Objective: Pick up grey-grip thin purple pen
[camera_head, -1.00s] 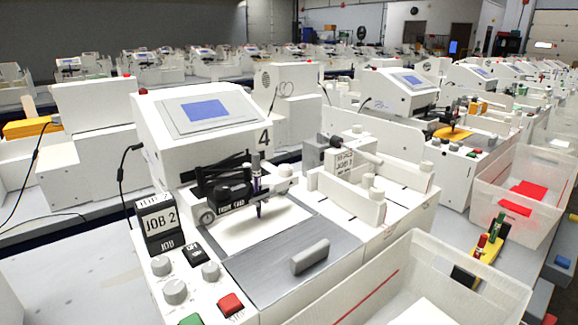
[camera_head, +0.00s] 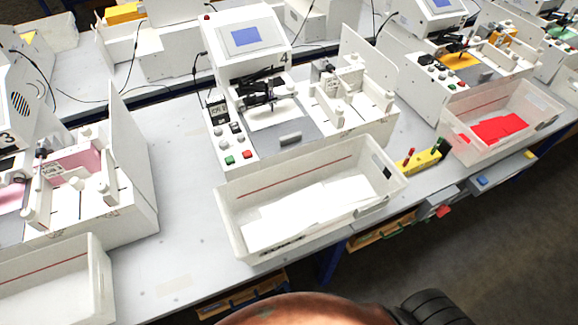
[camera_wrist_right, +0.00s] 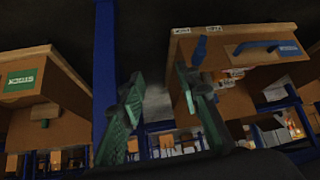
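In the head view a thin dark pen (camera_head: 271,98) stands upright in the pen holder of the white plotter (camera_head: 247,42) at centre. It looked purple in the earlier, closer view; its grip colour is too small to tell now. A yellow pen rack (camera_head: 421,162) on the table, right of the plotter, holds a red pen (camera_head: 408,158) and a green pen (camera_head: 442,147). My right gripper (camera_wrist_right: 160,95) shows in the right wrist view with its green-padded fingers apart and nothing between them. Neither gripper shows in the head view.
A clear bin (camera_head: 232,203) with white sheets stands in front of the plotter. Another bin (camera_head: 548,108) at right holds red sheets. Wooden drawers (camera_wrist_right: 45,85) and a blue table leg (camera_wrist_right: 105,60) are close around my right gripper.

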